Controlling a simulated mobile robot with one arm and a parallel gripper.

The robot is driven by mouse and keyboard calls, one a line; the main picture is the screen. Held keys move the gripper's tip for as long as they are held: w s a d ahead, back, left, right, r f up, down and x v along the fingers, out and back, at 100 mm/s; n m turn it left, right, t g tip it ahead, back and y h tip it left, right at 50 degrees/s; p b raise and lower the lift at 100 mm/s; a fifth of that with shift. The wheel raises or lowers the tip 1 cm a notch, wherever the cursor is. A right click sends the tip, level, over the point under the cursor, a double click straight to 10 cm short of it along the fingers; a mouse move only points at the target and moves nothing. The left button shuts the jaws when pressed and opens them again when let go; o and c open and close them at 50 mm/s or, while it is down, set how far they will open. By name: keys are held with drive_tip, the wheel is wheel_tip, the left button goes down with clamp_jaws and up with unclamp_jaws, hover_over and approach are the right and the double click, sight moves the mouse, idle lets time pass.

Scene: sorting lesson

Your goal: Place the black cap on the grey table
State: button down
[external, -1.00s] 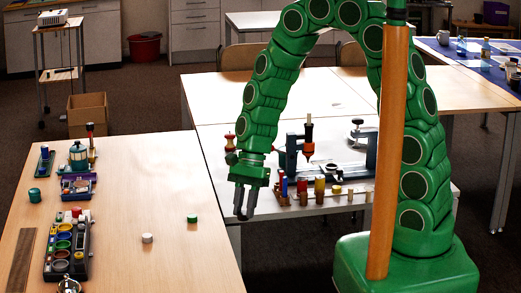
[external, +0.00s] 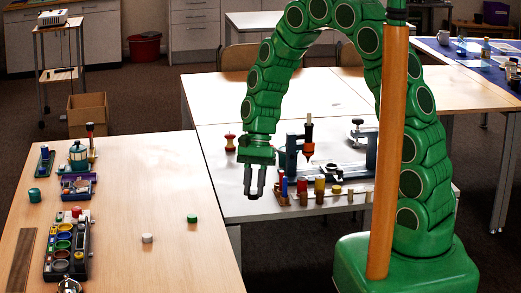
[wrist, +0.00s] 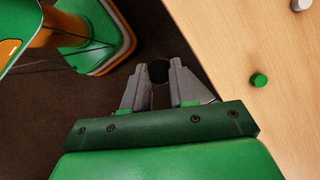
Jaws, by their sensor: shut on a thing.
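My gripper (external: 254,190) points down in the external view, in front of the near left part of the grey table (external: 222,172). In the wrist view my gripper (wrist: 159,72) is shut on the black cap (wrist: 158,71), a small dark disc between the grey fingertips. The cap cannot be made out in the external view. Dark floor lies behind the fingers in the wrist view.
A block with several coloured pegs (external: 319,189) and a blue stand (external: 372,150) occupy the grey table. The wooden table (external: 180,255) on the left bears a green cap (external: 192,218), a white cap (external: 147,238) and a sorting tray (external: 82,262).

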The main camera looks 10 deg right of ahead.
drive_tip(key=w+d+n+h, duration=0.1)
drive_tip(key=w+d+n, duration=0.2)
drive_tip(key=w+d, duration=1.35)
drive_tip(key=w+d+n, duration=0.1)
drive_tip(key=w+d, duration=0.3)
drive_tip(key=d, duration=0.4)
drive_tip(key=w+d+r+n+h, duration=0.1)
drive_tip(key=w+d, duration=0.4)
drive_tip(key=d, duration=0.4)
drive_tip(key=shift+w+d+r, duration=0.15)
drive_tip(key=shift+w+d, duration=0.05)
